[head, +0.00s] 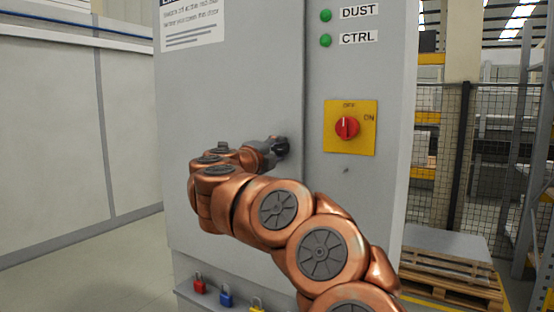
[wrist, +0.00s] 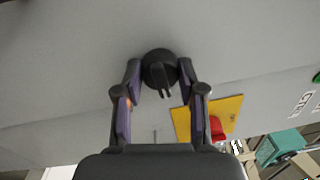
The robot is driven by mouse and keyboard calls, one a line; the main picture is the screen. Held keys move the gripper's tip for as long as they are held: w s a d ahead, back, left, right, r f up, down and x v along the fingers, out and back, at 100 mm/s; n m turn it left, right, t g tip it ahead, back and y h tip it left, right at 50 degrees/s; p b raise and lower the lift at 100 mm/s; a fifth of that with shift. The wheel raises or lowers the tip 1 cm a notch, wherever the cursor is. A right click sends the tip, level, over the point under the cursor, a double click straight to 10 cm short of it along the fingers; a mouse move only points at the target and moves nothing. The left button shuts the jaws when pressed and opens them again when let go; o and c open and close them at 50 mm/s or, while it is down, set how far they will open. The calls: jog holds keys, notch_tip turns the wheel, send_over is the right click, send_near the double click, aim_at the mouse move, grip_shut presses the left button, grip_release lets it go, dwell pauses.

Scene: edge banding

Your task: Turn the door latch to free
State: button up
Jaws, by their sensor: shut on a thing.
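The door latch (wrist: 159,69) is a round black knob with a raised grip bar on the grey cabinet door, seen in the wrist view. My gripper (wrist: 159,80) has its two fingers on either side of the latch, shut on it. In the head view my gripper (head: 279,147) is at the cabinet door near its right edge, and it mostly hides the latch. Which way the latch is turned is hard to tell.
A red rotary switch (head: 347,127) on a yellow plate sits right of my gripper. Green DUST and CTRL lamps (head: 326,40) are above it. A mesh fence and pallets (head: 452,275) stand at right.

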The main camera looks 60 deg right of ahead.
jog(key=shift+m, duration=0.3)
dwell(0.4)
jog(key=o, duration=1.1)
jog(key=shift+o, duration=0.2)
jog(key=shift+a, duration=0.1)
jog(key=a, duration=1.1)
jog(key=shift+s+a+f, duration=0.25)
jog(key=shift+a+f, duration=0.15)
